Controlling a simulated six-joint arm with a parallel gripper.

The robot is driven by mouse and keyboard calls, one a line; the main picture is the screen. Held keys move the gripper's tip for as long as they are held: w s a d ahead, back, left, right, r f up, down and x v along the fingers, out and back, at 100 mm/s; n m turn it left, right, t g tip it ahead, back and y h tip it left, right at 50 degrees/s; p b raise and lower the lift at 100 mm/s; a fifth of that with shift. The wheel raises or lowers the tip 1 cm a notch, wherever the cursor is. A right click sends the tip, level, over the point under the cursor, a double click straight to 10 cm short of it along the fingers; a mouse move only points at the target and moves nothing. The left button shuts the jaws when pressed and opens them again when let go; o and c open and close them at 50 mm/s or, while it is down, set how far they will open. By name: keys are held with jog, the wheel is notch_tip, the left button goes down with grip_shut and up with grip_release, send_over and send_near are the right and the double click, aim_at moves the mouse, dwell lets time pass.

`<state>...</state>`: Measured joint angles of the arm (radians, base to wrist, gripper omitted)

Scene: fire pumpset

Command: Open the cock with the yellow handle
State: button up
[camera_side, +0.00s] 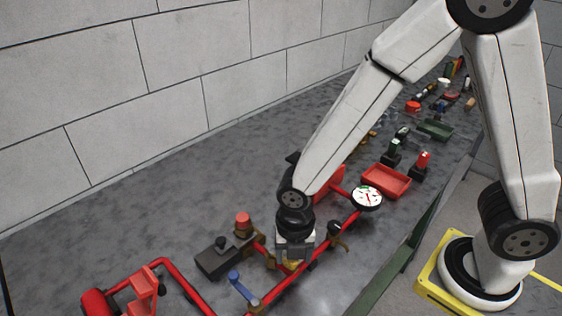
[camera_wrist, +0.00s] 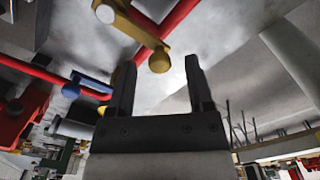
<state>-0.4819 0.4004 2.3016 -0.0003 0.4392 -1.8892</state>
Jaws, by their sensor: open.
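The yellow handle (camera_wrist: 143,30) of the cock shows at the top of the wrist view, angled down to a rounded brass-coloured end between and just beyond my fingertips. My gripper hides most of the cock there. I cannot tell whether a finger touches the handle.
A blue handle (camera_side: 243,287) is on the pipe to the left, also in the wrist view (camera_wrist: 92,83). A red pipe (camera_side: 290,284) runs past my gripper. A round white gauge (camera_side: 367,197) and a red tray (camera_side: 386,181) stand to the right. The grey table is clear towards the wall.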

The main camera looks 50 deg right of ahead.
jog(key=shift+r, duration=3.65)
jog(key=shift+d, duration=0.1)
jog(key=d+m, duration=0.4)
jog(key=m, duration=0.3)
jog(key=d+m+t, duration=0.1)
jog(key=d+m, duration=0.3)
jog(key=m, duration=0.4)
jog(key=d+m+t, duration=0.1)
jog(key=d+m, duration=0.3)
jog(key=m, duration=0.3)
jog(key=shift+w+d+f+m, duration=0.1)
jog(key=shift+d+f+m, duration=0.15)
jog(key=shift+m, duration=0.15)
jog(key=m, duration=0.1)
jog(key=d+m, duration=0.1)
jog(key=m, duration=0.1)
jog(key=d+m, duration=0.1)
jog(key=shift+s+d+t, duration=0.1)
jog(key=shift+s+t, duration=0.15)
jog(key=shift+t, duration=0.05)
